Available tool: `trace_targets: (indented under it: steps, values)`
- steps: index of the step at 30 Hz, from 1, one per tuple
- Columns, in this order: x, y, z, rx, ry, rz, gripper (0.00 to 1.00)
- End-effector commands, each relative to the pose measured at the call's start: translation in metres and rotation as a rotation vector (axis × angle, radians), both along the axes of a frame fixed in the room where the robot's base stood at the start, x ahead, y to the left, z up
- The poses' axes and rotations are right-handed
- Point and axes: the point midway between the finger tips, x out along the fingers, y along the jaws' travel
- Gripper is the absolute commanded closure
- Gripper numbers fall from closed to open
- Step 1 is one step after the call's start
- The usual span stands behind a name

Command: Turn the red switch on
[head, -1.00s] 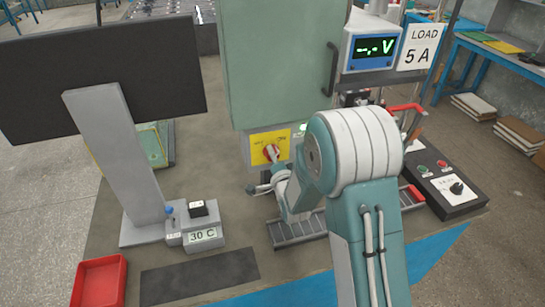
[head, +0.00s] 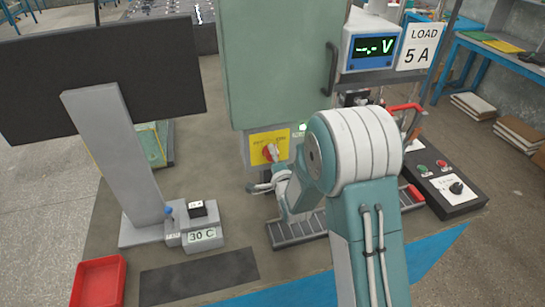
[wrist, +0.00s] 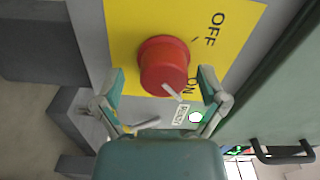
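The red switch (wrist: 163,62) is a round knob on a yellow plate (wrist: 125,25) marked OFF and ON. In the wrist view its white pointer line points down-right, beside the ON label. The switch also shows in the head view (head: 269,153), partly covered by a finger. My gripper (wrist: 161,77) is open, with one finger on each side of the knob's lower part. Clear finger contact cannot be told. In the head view my gripper (head: 262,169) is right at the yellow plate, below the green cabinet.
A green cabinet (head: 275,60) with a dark handle rises above the switch. A display (head: 375,48) reads dashes and V, beside a LOAD 5 A sign (head: 421,45). A monitor stand (head: 120,150) and red tray (head: 98,284) stand left. A control box (head: 455,190) is right.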

Motion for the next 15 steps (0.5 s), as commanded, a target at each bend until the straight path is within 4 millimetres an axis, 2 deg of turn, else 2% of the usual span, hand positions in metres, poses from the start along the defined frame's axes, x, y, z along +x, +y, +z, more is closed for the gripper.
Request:
trace_targets:
  steps: [9,11,15]
  values:
    - [-0.004,0.001,0.001,-0.002,-0.002,0.001,0.07]
    - [-0.01,-0.001,0.001,-0.002,-0.001,0.002,0.07]
    - [-0.035,-0.006,0.001,-0.002,-0.001,0.002,0.07]
